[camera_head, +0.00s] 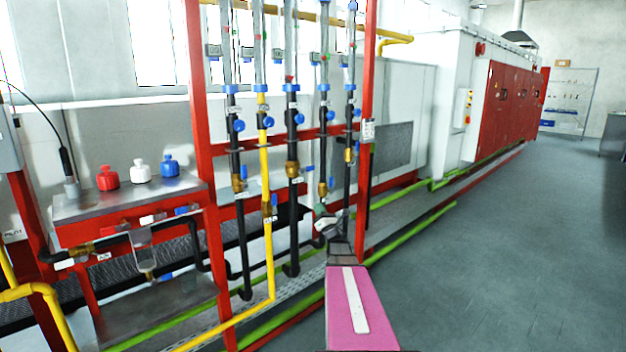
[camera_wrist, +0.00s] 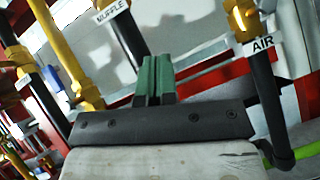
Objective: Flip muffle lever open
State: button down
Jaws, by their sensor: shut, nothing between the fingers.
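A label reading MUFFLE (camera_wrist: 112,10) hangs on a pipe at the top of the wrist view. The muffle lever itself does not show in that view. Blue handles are on the pipes in the head view, but the labels there are too small to read, so I cannot tell for sure which is the muffle lever. My gripper (camera_head: 322,224) is low in front of the pipes, near the lower valves. In the wrist view its green fingers (camera_wrist: 154,78) are together and empty, below and right of the MUFFLE label, with the muffle pipe behind them.
A label reading AIR (camera_wrist: 263,43) hangs on the pipe to the right. A yellow pipe (camera_head: 266,150) stands among black ones inside a red frame (camera_head: 203,170). A metal-topped bench (camera_head: 120,197) is at left. Open grey floor (camera_head: 510,240) lies to the right.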

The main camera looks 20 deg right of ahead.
aim_at(307, 169)
jog(key=n+y, duration=0.2)
jog(key=s+d+r+n+y, duration=0.1)
jog(key=n, duration=0.1)
jog(key=n+y, duration=0.2)
jog(key=n, duration=0.1)
jog(key=shift+s+d+r+y, duration=0.2)
jog(key=shift+s+d+y, duration=0.1)
jog(key=shift+s+d, duration=0.1)
jog(key=shift+a, duration=0.1)
jog(key=s+r+x, duration=0.2)
jog(key=x, duration=1)
jog(key=shift+w+d+r, duration=0.3)
jog(key=shift+r, duration=0.05)
